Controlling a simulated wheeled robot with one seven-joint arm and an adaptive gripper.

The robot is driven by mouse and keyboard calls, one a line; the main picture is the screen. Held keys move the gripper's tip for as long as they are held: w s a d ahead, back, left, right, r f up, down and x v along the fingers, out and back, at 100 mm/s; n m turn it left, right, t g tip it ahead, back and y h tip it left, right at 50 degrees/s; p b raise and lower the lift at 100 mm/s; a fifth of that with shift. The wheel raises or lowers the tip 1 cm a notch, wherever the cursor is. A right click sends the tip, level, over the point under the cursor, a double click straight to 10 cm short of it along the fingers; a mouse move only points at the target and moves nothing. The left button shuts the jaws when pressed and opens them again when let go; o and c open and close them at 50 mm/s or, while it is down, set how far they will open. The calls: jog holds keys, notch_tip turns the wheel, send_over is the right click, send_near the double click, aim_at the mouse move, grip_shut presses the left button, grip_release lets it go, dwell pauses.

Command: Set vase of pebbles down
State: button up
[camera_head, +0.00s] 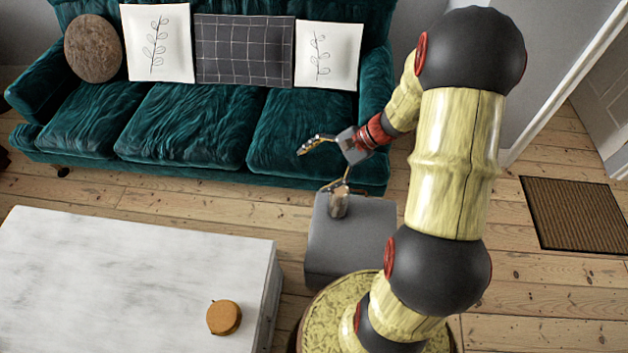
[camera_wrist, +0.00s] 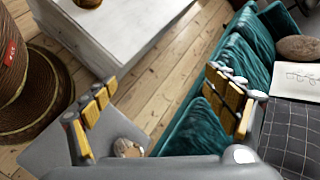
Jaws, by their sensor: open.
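The vase of pebbles (camera_head: 338,202) is a small brownish-grey vessel standing upright on the grey block-like stand (camera_head: 350,245), near its back edge. In the wrist view the vase (camera_wrist: 127,148) shows low in the picture, partly cut off by my gripper's body, and its contents cannot be made out. My gripper (camera_head: 317,167) is open, with its fingers spread wide above the vase. In the wrist view my gripper (camera_wrist: 160,85) has nothing between its fingertips. The vase looks apart from the fingers.
A white table (camera_head: 130,270) with an orange round object (camera_head: 224,317) stands to the left. A green sofa (camera_head: 200,125) with cushions is behind the stand. A brown doormat (camera_head: 575,214) lies at right. Bare floorboards show between them.

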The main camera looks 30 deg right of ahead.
jog(key=s+a+r+n+h, duration=0.4)
jog(key=s+r+n, duration=0.3)
jog(key=r, duration=0.4)
jog(key=s+a+r+n+t+h, duration=0.1)
jog(key=s+a+r+n+h, duration=0.3)
jog(key=s+a+r+n, duration=0.2)
jog(key=s+r+n, duration=0.2)
jog(key=s+r, duration=0.2)
jog(key=r, duration=0.1)
jog(key=shift+a+r+n+h, duration=0.3)
jog(key=shift+a+r, duration=0.05)
jog(key=shift+r, duration=0.05)
jog(key=shift+s, duration=0.1)
